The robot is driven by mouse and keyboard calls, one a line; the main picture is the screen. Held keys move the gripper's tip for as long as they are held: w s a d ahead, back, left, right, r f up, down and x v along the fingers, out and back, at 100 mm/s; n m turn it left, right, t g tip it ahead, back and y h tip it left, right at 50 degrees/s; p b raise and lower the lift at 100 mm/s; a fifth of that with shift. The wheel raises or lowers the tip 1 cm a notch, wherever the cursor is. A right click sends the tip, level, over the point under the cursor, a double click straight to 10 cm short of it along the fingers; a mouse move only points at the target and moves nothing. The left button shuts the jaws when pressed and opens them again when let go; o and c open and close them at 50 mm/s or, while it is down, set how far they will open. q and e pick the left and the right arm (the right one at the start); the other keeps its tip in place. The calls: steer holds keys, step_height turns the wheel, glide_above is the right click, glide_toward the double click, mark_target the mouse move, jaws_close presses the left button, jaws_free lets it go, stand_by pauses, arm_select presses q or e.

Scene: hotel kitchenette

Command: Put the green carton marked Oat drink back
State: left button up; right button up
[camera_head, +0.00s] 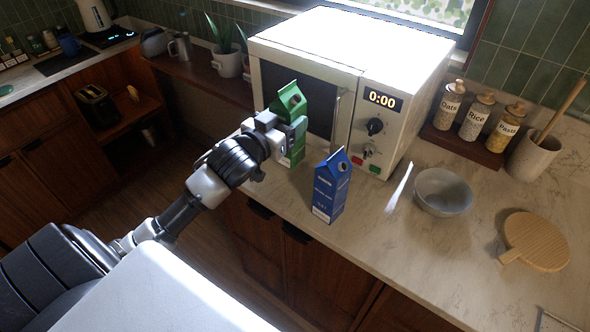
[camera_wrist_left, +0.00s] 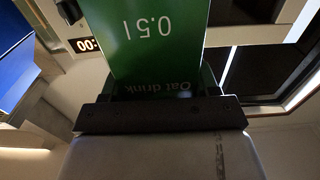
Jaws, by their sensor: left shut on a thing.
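The green carton (camera_head: 291,103) is upright at the front left of the microwave, partly hidden behind my left gripper (camera_head: 285,135). My left gripper is shut on it. In the left wrist view the green carton (camera_wrist_left: 158,45) fills the top middle, with "0.5 l" and "Oat drink" upside down. The dark gripper edge (camera_wrist_left: 160,112) lies across it. I cannot tell whether the carton's base touches the counter. A blue carton (camera_head: 329,187) stands upright on the counter to the right of the green one. My right gripper does not show.
A white microwave (camera_head: 400,110) reading 0:00 stands right behind the cartons. A grey bowl (camera_head: 443,193), a round wooden board (camera_head: 537,240) and labelled jars (camera_head: 473,117) are to the right. Marble counter (camera_head: 400,240) is clear in front of the bowl.

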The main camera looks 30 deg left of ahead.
arm_select(q)
step_height(320, 180, down, 5)
steer(key=shift+s+r, duration=0.1)
steer(key=shift+r, duration=0.05)
step_height(320, 180, down, 5)
steer(key=shift+r+p, duration=0.2)
steer(key=shift+p, duration=0.25)
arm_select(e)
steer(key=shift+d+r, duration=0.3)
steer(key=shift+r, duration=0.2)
arm_select(q)
steer(key=shift+f, duration=0.15)
steer(key=o, duration=1.1)
steer(key=shift+o, duration=0.2)
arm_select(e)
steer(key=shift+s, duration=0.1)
